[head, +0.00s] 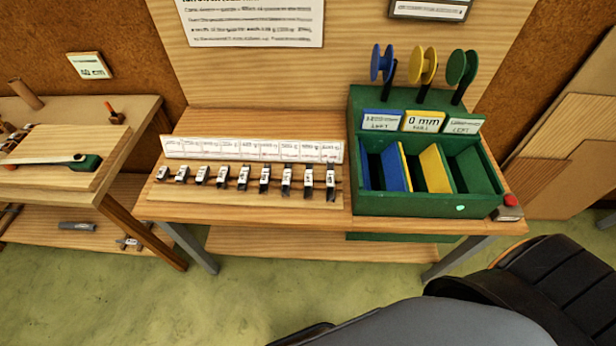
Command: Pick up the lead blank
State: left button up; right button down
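I cannot identify the lead blank for certain in the head view. A wooden rack (245,199) on the middle bench holds a row of several small dark pieces with white tags (265,178), standing side by side. A long white label strip (250,150) with small print stands behind them. A short grey piece (77,226) lies on the lower shelf of the left bench; its kind is too small to tell. Neither of my grippers is in view.
A green box (430,205) with blue, yellow and green compartments stands on the bench's right, with three coloured discs above. A red-topped item (510,208) sits at the right edge. The left bench (125,107) carries a board and tools. Green floor lies in front.

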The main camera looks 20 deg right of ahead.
aim_at(330, 167)
jog(key=z, duration=0.25)
jog(key=i+j+z, duration=0.1)
jog(key=j+z, duration=0.65)
jog(key=j, duration=0.15)
jog(key=j+z, duration=0.4)
jog(key=k+j, duration=0.05)
